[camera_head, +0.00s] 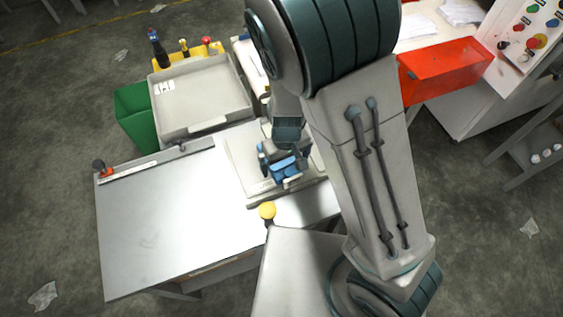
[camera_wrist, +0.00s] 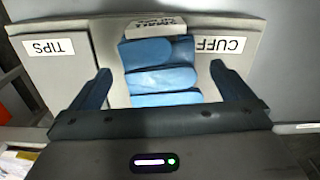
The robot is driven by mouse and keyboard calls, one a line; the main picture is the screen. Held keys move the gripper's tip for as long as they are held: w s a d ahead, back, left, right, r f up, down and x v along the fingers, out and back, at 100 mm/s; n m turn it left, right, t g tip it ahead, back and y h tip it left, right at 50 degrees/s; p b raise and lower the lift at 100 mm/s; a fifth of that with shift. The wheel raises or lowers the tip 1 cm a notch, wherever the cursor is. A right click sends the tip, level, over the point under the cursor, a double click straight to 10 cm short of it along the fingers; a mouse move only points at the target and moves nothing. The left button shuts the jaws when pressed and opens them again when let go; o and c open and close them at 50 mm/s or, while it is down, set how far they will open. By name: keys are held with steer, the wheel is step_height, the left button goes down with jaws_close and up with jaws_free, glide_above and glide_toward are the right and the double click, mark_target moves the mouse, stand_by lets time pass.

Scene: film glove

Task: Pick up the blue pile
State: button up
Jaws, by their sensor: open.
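The blue pile (camera_wrist: 160,77) is a stack of folded blue gloves lying on a pale board (camera_wrist: 72,68) with labels reading "TIPS" and "CUFF". A small white block (camera_wrist: 157,26) with printed text sits at the pile's far end. In the wrist view my gripper (camera_wrist: 161,82) is open, with one dark finger on each side of the pile and gaps between fingers and gloves. In the head view my gripper (camera_head: 284,160) is over the board, and the blue pile (camera_head: 290,166) shows partly beneath it. I cannot tell the fingertips' height relative to the gloves.
A grey metal table (camera_head: 170,225) has clear room left of the board. A pale grey tray (camera_head: 203,95) stands behind it, with a green bin (camera_head: 135,115) to its left. A red bin (camera_head: 445,70) is at the back right.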

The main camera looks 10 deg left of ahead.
steer(key=shift+w+f, duration=0.1)
steer(key=shift+f, duration=1.35)
steer(key=shift+c, duration=0.3)
steer(key=c, duration=1.1)
steer(key=shift+o, duration=0.2)
steer(key=shift+r, duration=0.1)
